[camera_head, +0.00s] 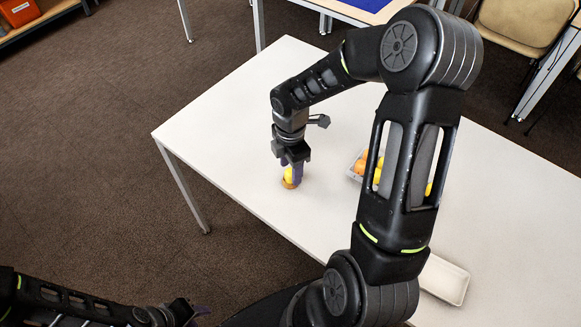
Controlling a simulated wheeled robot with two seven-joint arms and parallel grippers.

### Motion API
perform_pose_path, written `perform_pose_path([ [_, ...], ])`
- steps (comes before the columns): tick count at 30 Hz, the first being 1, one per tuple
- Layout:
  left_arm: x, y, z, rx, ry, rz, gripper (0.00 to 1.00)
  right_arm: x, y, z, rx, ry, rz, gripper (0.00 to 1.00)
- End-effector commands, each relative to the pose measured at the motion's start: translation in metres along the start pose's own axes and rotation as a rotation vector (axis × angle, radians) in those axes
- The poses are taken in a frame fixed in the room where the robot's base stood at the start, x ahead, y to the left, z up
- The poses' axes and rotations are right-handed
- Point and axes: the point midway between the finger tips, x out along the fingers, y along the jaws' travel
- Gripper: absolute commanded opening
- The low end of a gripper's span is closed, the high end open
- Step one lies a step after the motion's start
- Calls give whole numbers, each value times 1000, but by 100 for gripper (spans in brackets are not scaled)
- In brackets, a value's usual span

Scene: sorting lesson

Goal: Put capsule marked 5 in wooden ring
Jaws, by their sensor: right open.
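A small yellow capsule (288,174) is on the white table, left of its middle. An orange-brown rim, which looks like the wooden ring (289,185), shows at its foot. The capsule appears to stand in it, but I cannot tell how it is seated, and no number is readable.
A clear tray (354,176) with several orange and yellow pieces is partly hidden behind my right arm. An empty white tray (446,280) lies at the front right of the table (230,130). The table's left part is bare. Chairs and other tables stand behind.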

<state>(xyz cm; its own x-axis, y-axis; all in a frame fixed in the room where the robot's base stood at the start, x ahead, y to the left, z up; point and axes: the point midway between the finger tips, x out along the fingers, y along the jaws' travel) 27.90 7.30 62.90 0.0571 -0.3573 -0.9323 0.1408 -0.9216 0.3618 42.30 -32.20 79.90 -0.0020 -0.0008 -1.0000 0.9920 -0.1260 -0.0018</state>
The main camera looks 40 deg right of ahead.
Motion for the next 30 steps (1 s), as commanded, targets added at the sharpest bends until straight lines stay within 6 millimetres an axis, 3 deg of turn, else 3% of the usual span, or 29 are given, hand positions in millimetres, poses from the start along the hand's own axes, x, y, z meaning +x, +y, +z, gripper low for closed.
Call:
perform_pose_path([
  [18, 0, 0, 0, 0, 0, 0, 36, -108, 1, 0, -1, 0, 4, 51],
  [30, 0, 0, 0, 0, 0, 0, 36, -116, 0, 0, 0, 1, 1, 51],
])
